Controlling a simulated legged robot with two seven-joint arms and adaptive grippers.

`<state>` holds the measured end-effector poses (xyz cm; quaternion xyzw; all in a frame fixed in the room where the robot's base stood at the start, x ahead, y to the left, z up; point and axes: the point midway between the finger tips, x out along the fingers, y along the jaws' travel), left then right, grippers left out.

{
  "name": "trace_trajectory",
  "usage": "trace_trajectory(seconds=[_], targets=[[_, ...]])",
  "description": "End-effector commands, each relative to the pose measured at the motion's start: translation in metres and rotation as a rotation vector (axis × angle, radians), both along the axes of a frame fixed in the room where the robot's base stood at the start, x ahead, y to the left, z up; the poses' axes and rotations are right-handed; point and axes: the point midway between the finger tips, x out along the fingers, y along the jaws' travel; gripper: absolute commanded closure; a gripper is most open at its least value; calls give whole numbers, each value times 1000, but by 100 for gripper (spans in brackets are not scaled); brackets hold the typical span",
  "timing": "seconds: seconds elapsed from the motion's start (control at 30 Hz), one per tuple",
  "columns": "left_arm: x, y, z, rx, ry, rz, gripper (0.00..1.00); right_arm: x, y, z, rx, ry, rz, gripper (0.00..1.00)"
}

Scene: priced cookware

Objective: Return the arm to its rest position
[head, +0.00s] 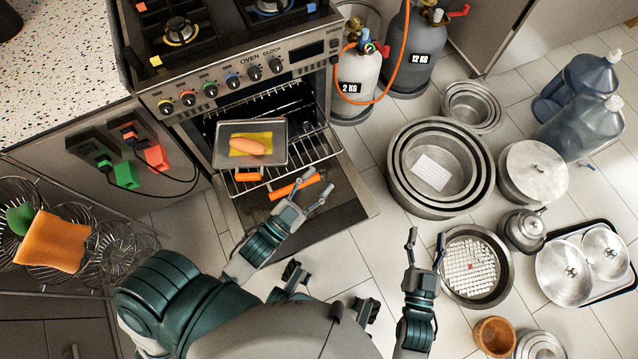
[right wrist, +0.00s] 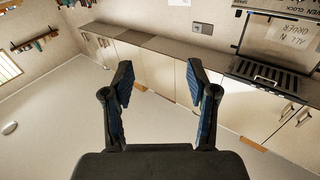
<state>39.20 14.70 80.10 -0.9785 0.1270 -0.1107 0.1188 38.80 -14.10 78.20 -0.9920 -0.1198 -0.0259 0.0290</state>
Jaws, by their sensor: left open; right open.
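My left gripper (head: 316,188) is open and empty in the head view. It is above the open oven door (head: 345,200), beside a long orange handle piece (head: 295,187); I cannot tell whether they touch. My left arm reaches up and right towards the oven. My right gripper (head: 427,237) is open over the floor, fingers pointing up the picture, just left of a round pan with a white grid (head: 474,266). In the right wrist view my right gripper (right wrist: 160,80) shows two spread fingers with nothing between them.
The open oven holds a metal tray (head: 222,150) with an orange item (head: 251,146) on yellow. Nested round pans (head: 400,180), a kettle (head: 526,228), a wooden bowl (head: 495,336) and gas cylinders (head: 357,80) stand on the floor. A wire rack (head: 130,240) is at left. Some floor tiles between the arms are clear.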

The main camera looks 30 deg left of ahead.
Motion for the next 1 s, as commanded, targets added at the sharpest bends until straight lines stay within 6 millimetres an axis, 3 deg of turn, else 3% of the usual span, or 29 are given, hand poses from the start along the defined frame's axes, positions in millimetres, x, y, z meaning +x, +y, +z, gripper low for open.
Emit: trace_trajectory(seconds=[0.1,0.2,0.77,0.87,0.97,1.0], targets=[[-4,-6,-13,-203,152,7,53,0,0,0,0,0,0,42],[-5,-9,-18,-270,203,5,53,0,0,0,0,0,0,42],[-5,-9,-20,-268,210,4,53,0,1,0,-4,2,5,42],[-2,-10,-32,-252,258,12,53,2,2,-13,-20,52,5,42],[0,-9,-67,-210,387,33,53,5,1,-48,-62,184,6,42],[-1,-8,-88,-185,462,45,53,4,0,-69,-85,259,6,42]])
